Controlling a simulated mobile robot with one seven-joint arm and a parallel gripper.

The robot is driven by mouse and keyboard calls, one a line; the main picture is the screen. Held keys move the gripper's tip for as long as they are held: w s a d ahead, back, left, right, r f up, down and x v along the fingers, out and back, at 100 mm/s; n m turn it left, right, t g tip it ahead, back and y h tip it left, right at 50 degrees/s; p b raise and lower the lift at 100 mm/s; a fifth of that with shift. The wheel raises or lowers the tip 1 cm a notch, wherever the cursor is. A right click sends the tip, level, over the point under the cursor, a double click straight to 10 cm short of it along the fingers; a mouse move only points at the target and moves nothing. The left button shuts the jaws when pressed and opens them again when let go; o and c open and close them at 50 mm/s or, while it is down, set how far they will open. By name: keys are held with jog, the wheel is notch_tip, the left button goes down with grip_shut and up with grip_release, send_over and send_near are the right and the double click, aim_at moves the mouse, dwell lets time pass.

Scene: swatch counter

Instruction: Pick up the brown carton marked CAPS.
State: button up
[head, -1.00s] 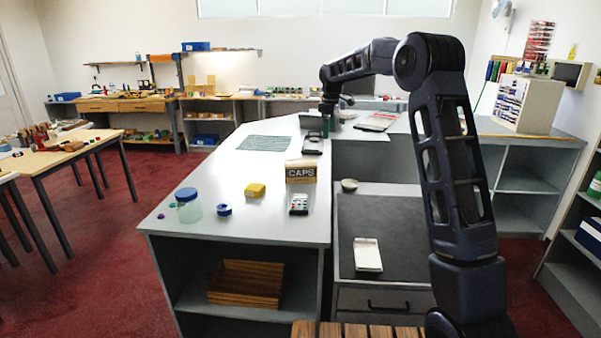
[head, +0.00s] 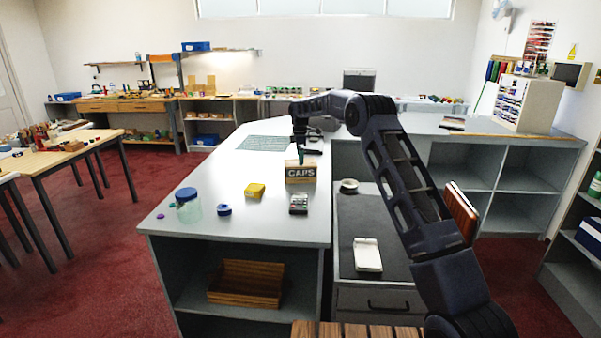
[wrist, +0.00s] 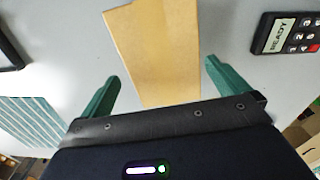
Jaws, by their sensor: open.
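The brown carton marked CAPS (head: 300,174) stands on the light counter, its lettered face toward the head camera. My gripper (head: 306,153) is at the carton's top, pointing down. In the wrist view, the plain tan carton (wrist: 158,50) lies between and beyond the two green fingers of my open gripper (wrist: 162,85). There is a gap between each finger and the carton's sides. The carton's near end is hidden behind the gripper's body. I cannot tell exactly how high the fingertips are against the carton.
A dark keypad device marked READY (wrist: 285,35) lies close to the carton; it also shows in the head view (head: 299,204). A yellow block (head: 255,190), a blue ring (head: 224,210) and a blue-lidded jar (head: 188,208) stand to the left. A striped mat (head: 266,143) lies behind.

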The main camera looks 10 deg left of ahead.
aim_at(300, 172)
notch_tip(300, 172, down, 9)
jog(key=shift+s+d+f, duration=0.1)
jog(key=shift+s+d, duration=0.05)
jog(key=c, duration=1.2)
